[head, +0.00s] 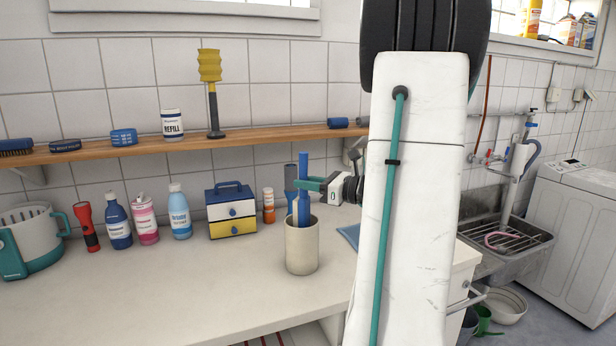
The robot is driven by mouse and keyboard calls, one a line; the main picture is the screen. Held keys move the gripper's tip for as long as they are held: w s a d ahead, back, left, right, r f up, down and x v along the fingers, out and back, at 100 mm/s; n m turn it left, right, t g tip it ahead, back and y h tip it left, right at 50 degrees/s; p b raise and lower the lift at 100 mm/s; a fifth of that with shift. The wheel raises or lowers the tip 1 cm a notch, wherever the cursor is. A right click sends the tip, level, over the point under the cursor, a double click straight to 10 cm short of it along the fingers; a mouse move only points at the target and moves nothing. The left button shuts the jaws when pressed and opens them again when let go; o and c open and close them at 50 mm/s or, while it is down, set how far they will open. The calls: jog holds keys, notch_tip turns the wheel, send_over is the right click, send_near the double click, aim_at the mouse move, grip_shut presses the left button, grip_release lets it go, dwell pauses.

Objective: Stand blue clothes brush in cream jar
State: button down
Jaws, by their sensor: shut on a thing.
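The blue clothes brush (304,205) is upright in my gripper (304,185), which is shut on it. The brush's lower end is at the mouth of the cream jar (302,250) and appears to dip inside the rim; its tip is hidden. The jar stands upright on the counter. A darker blue-grey object (290,180) stands just left of the brush; I cannot tell whether it is in the jar or behind it.
A blue and yellow drawer box (232,222) and an orange bottle (268,206) stand behind left of the jar. Several bottles, a red torch (87,227) and a teal-grey basket (32,242) stand further left. The counter front (190,290) is clear. A wooden shelf (260,136) runs above.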

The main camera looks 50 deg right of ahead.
jog(key=shift+f, duration=0.25)
jog(key=c, duration=1.2)
grip_release()
jog(key=shift+o, duration=0.2)
jog(key=v, duration=0.7)
jog(key=shift+s, duration=0.4)
jog(key=shift+d, duration=0.1)
